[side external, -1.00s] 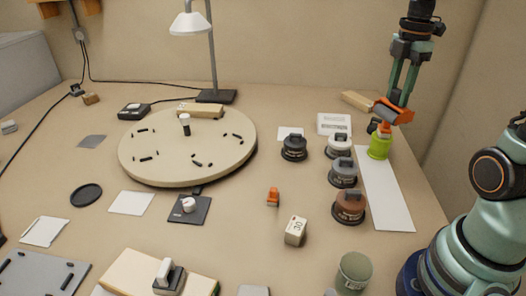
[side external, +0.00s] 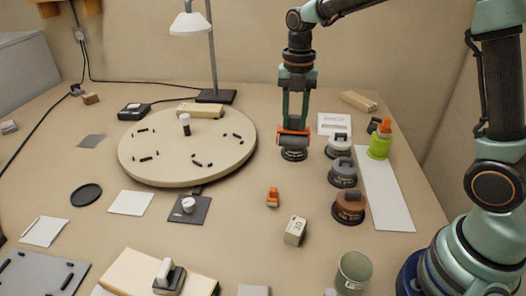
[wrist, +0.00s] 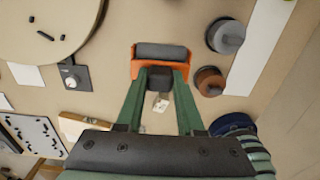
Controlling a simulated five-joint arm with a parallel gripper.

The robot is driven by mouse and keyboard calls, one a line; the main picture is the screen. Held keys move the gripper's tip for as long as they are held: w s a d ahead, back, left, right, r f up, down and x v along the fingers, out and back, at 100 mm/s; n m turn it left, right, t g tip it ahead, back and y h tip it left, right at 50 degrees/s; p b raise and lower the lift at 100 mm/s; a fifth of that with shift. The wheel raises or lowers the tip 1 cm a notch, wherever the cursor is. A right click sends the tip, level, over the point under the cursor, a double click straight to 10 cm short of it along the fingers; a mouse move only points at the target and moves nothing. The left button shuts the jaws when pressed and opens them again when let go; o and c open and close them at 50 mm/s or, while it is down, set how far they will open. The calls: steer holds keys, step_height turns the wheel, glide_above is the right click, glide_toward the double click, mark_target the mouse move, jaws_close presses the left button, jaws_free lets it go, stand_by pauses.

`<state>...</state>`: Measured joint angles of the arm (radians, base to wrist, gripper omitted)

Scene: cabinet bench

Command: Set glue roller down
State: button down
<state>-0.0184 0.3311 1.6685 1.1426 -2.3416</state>
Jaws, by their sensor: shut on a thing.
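My gripper (side external: 295,112) points down near the middle right of the bench in the side view. Its green fingers are shut on the glue roller (side external: 293,139), which has an orange frame and a dark grey cylinder. In the wrist view the roller (wrist: 162,51) lies crosswise beyond the fingertips of my gripper (wrist: 160,78), its dark handle end between them.
Grey and brown knobbed discs (side external: 348,207) stand to the right, beside a long white strip (side external: 385,190). A green bottle (side external: 379,147) with an orange cap stands at the strip's far end. A round board (side external: 185,165) is left. A small block (side external: 295,231) and orange item (side external: 273,197) lie in front.

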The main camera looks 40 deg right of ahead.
step_height(320, 180, down, 14)
steer(key=shift+r, duration=0.1)
stand_by(0.4)
steer(key=c, duration=0.5)
jaws_free()
